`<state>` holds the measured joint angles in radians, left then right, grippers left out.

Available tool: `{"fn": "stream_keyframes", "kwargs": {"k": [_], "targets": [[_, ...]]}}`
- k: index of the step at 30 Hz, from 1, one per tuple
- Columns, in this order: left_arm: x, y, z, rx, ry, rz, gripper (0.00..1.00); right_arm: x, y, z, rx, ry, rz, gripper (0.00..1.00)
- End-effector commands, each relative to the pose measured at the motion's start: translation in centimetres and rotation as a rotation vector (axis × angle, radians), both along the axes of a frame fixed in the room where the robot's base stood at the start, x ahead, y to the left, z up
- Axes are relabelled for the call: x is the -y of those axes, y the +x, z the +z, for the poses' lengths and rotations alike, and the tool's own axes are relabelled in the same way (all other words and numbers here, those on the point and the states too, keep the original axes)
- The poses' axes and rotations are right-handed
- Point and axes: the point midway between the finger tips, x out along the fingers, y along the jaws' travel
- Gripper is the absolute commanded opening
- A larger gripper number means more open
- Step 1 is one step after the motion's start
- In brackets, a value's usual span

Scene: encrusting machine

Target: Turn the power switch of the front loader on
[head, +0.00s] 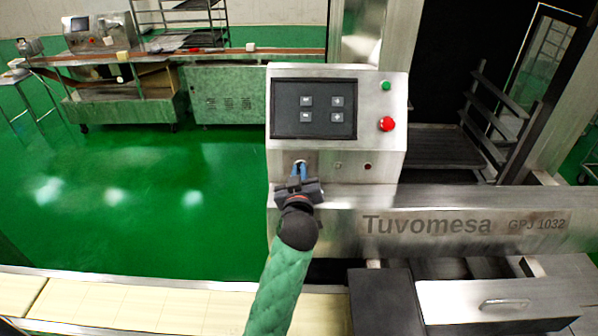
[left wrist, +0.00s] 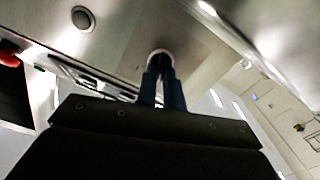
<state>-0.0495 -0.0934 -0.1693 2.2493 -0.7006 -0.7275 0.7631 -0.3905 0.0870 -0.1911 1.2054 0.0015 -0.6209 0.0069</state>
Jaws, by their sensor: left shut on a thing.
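The front loader's control box (head: 338,75) stands in the middle of the head view, with a dark screen on its face. The power switch (head: 299,162) sits at the lower left of the box; my fingers cover most of it. My left gripper (head: 299,171) reaches up to it from below, with its blue fingers shut on the switch. In the left wrist view the fingers of my left gripper (left wrist: 162,88) close around the switch (left wrist: 159,56), whose pale round rim shows at their tips. The switch's turn position is hidden. My right gripper is out of view.
A red button (head: 387,124) and a green button (head: 386,86) are to the right of the screen. The Tuvomesa beam (head: 460,222) runs right below the box. A pale conveyor (head: 130,305) crosses the front left. Green floor (head: 140,210) lies open on the left.

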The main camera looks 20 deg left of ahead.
Motion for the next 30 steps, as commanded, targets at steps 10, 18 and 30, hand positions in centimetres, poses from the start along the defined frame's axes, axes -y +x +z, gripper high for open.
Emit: {"fn": "stream_keyframes", "kwargs": {"k": [10, 18, 30], "targets": [[0.2, 0.1, 0.3, -0.092, 0.318, 0.0, 0.0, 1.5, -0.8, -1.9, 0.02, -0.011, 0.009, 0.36], [0.3, 0.1, 0.3, -0.162, 0.564, 0.0, 0.0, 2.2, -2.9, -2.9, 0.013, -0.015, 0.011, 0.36], [0.5, 0.2, 0.2, -0.254, 0.886, 0.001, 0.0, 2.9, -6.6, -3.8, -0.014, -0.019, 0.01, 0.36]]}}
